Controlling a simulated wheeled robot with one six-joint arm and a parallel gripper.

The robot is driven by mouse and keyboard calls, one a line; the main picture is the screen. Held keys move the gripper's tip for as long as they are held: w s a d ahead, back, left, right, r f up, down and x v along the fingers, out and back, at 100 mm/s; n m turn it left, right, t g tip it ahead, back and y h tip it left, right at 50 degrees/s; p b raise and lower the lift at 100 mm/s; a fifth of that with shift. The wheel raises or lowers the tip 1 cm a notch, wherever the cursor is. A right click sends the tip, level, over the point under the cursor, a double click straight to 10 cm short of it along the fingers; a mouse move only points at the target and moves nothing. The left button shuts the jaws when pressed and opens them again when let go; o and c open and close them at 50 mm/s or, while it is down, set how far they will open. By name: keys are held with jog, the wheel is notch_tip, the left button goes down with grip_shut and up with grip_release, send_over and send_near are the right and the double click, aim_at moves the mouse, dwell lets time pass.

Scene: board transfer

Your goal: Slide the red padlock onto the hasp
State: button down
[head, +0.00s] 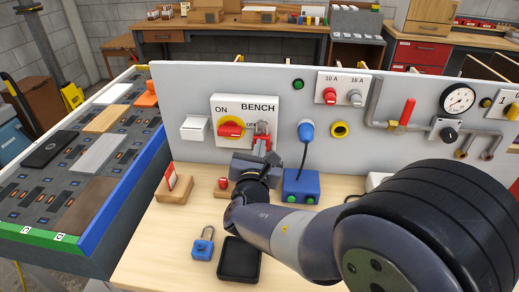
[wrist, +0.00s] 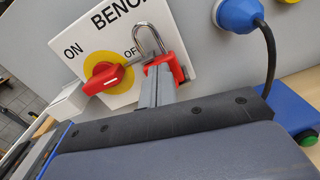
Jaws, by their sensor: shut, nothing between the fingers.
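The red padlock (head: 261,143) is at the right edge of the white BENCH switch plate (head: 230,110), beside the red rotary handle (head: 230,130). In the wrist view the padlock (wrist: 172,68) has its steel shackle upright above the red body. The grey hasp is hard to make out there, and I cannot tell whether the shackle passes through it. My gripper (head: 270,162) is just below and in front of the padlock. In the wrist view its fingers (wrist: 158,88) are together, with their tips close at the padlock's lower face; contact is unclear.
A blue padlock (head: 202,246) and a black tray (head: 239,260) lie on the bench in front. A blue box (head: 301,186) with a cable to a blue plug (head: 306,132) stands right of my gripper. A wooden block with a red card (head: 172,188) stands left.

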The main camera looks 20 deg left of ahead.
jog(key=shift+w, duration=0.2)
jog(key=shift+s, duration=0.15)
jog(key=b+v, duration=0.2)
jog(key=v, duration=1.1)
jog(key=shift+s, duration=0.15)
jog(key=p+x, duration=0.1)
jog(key=x, duration=1.2)
jog(key=shift+w+p, duration=0.25)
jog(key=shift+p, duration=0.15)
jog(key=shift+s, duration=0.1)
